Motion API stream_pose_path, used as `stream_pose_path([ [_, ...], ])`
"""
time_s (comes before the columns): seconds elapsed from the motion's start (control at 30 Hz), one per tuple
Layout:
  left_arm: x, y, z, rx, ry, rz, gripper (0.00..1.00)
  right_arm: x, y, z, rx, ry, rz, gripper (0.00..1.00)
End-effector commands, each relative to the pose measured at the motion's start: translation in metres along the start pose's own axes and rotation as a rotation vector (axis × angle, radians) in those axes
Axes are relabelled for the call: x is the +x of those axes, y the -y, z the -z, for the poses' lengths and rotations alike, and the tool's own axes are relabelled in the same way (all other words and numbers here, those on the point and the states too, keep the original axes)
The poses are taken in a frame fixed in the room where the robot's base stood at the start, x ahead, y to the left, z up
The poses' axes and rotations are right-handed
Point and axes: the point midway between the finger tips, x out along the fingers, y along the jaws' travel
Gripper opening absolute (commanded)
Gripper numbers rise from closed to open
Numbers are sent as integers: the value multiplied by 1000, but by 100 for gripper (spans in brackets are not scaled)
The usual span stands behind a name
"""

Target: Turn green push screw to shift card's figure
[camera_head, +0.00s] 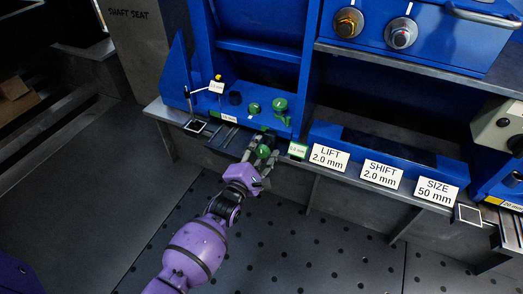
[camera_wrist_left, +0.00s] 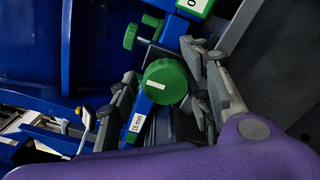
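The SHIFT card (camera_head: 381,174) reads 2.0 mm and stands on the front ledge, right of the gripper. My left gripper (camera_head: 261,150) is at the blue fixture's front edge, its fingers on either side of a green knob (camera_head: 264,151). In the left wrist view this round green knob (camera_wrist_left: 165,82) with a white mark lies between the open fingers of my left gripper (camera_wrist_left: 165,75). I cannot tell whether either finger touches it. Two other green knobs, one shorter (camera_head: 254,107) and one taller (camera_head: 280,104), stand on the fixture behind. My right gripper is not in view.
The LIFT card (camera_head: 329,157) reads 2.0 mm and the SIZE card (camera_head: 435,191) reads 50 mm. A small green-edged label (camera_head: 298,150) sits just right of the gripper. The dark floor in front is clear.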

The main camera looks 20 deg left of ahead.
Motion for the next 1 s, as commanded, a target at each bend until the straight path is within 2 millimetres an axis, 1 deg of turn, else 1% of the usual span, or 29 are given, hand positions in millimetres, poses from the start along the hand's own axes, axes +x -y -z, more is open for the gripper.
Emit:
stream_pose_path([
  [0.03,0,0,0,0,0,0,36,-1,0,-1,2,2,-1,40],
  [0.2,0,0,0,0,0,-1,14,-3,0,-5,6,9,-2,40],
  [0.27,0,-1,0,0,1,-2,6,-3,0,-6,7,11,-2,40],
  [0.3,0,-1,0,0,1,-2,4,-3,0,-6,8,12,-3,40],
  [0.53,0,-3,0,24,1,-4,4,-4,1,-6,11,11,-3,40],
  [0.67,0,-4,-1,73,1,-6,4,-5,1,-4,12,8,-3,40],
  [0.87,1,-6,-2,210,1,-9,4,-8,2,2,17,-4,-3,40],
  [1.0,1,-6,-3,337,1,-9,4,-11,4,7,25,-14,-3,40],
])
